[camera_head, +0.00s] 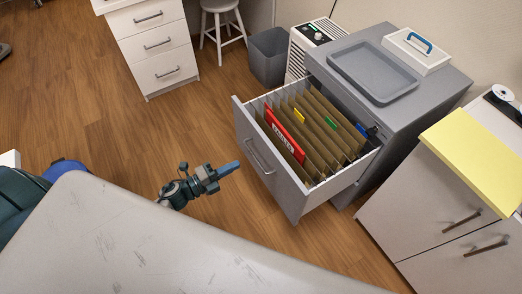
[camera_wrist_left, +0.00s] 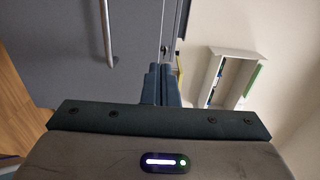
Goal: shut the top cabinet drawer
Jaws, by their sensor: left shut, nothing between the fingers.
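The grey cabinet (camera_head: 420,92) stands at the right in the head view. Its top drawer (camera_head: 250,140) is pulled well out and holds brown hanging folders, one with a red label. A bar handle (camera_head: 260,157) is on the drawer's front. My left gripper (camera_head: 229,168) is shut and empty, just left of the drawer front, with its tips pointing toward it. In the left wrist view my shut fingers (camera_wrist_left: 159,72) lie below a grey panel with a bar handle (camera_wrist_left: 107,35). Whether they touch it is unclear. My right gripper is out of view.
A grey tray (camera_head: 340,58) and a white box with a blue handle (camera_head: 418,56) sit on the cabinet. A grey bin (camera_head: 267,62) and a white slatted unit (camera_head: 298,52) stand behind it. A yellow-topped cupboard (camera_head: 480,160) is at the right. Open wood floor lies left.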

